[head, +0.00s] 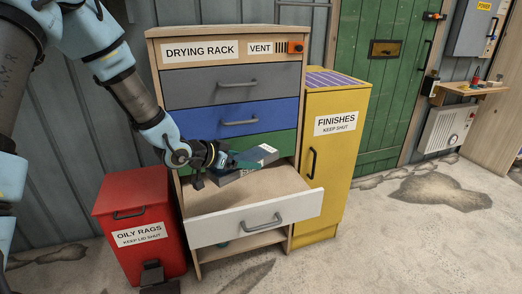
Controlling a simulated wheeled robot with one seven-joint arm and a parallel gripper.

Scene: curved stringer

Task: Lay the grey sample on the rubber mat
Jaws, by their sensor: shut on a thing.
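My gripper (226,158) is over the open white-fronted drawer of the drying rack, shut on the left part of a flat grey block with a small label, which looks like the grey sample (258,156). The block is above the drawer's back part; I cannot tell whether it touches the drawer floor. The fingertips are small and partly hidden against the block. A purple striped sheet (335,80) lies on top of the yellow cabinet; I cannot tell whether it is the rubber mat.
The drying rack (165,135) has grey, blue and green drawers above the pulled-out white drawer (255,217), which juts forward. A red oily rags bin (135,205) stands left, the yellow finishes cabinet (325,165) right. Concrete floor in front is open. A small shelf (470,90) is far right.

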